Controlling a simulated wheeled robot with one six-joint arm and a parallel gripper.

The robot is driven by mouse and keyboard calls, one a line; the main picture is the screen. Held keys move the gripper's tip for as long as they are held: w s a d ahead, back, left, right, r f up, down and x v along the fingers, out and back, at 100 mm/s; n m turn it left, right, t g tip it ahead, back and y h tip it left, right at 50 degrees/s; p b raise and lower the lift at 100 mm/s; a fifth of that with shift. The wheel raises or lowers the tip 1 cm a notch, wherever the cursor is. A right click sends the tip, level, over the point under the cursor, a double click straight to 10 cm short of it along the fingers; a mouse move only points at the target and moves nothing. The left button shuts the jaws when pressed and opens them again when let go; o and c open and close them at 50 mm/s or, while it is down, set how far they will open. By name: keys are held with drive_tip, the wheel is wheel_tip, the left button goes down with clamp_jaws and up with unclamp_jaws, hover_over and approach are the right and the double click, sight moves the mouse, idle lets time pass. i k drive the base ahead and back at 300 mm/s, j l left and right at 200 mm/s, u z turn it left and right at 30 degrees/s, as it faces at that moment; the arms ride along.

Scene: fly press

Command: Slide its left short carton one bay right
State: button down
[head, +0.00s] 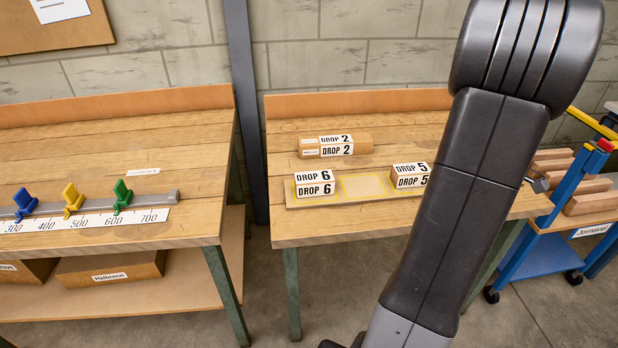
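The left short carton, labelled DROP 6 (315,184), stands in the left bay of a low wooden board (330,204) on the right-hand bench. The bay directly to its right, a yellow-outlined middle bay (365,186), is empty. A second short carton, labelled DROP 5 (410,176), stands at the right end of the board. A longer carton, labelled DROP 2 (336,145), lies behind the board. My arm crosses the right side of the picture and hides part of the bench.
The bench (285,230) has a raised back edge. A left bench holds a grey rail with blue (25,203), yellow (72,198) and green (121,196) stops above a scale. A blue trolley (540,255) with wooden blocks stands right. A gap separates the benches.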

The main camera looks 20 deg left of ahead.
sight(319, 183)
drive_tip(key=u, duration=0.4)
drive_tip(key=i+j+u, duration=0.1)
drive_tip(key=u, duration=0.65)
drive_tip(key=i+j+u, duration=0.1)
drive_tip(key=u, duration=0.25)
drive_tip(key=i+u, duration=0.15)
